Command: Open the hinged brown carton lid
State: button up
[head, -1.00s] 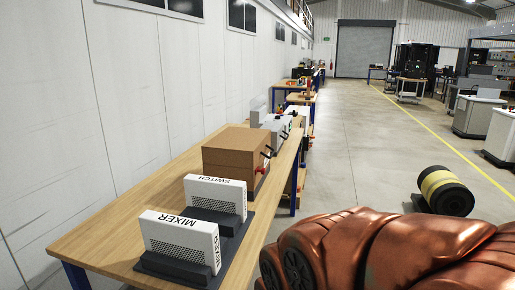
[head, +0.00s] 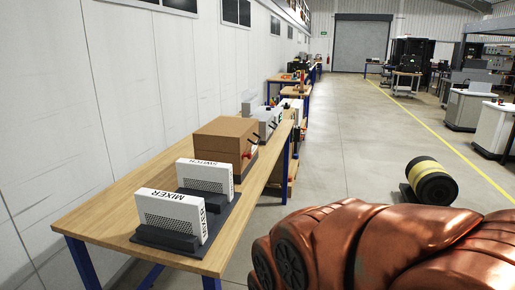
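The brown carton (head: 222,143) stands on a long wooden table (head: 112,205) along the left wall. Its lid (head: 228,129) looks closed, lying flat on top. A small red part and dark handles show at its right side, too small to make out well. My gripper is not in view. A large copper-coloured form fills the lower right, and I see no fingers on it.
White units marked MIXER (head: 172,213) and SWITCH (head: 206,177) stand in dark holders at the table's near end. Grey boxes stand beyond the carton. A black and yellow roll (head: 432,182) lies on the floor at right. The aisle (head: 340,130) is clear.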

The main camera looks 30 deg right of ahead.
aim_at(224, 134)
jog(key=k, duration=0.85)
jog(key=z, duration=1)
jog(key=i, duration=0.8)
jog(key=z, duration=0.45)
jog(key=i, duration=0.8)
jog(key=u, duration=0.8)
jog(key=i, duration=0.45)
jog(key=u, duration=0.45)
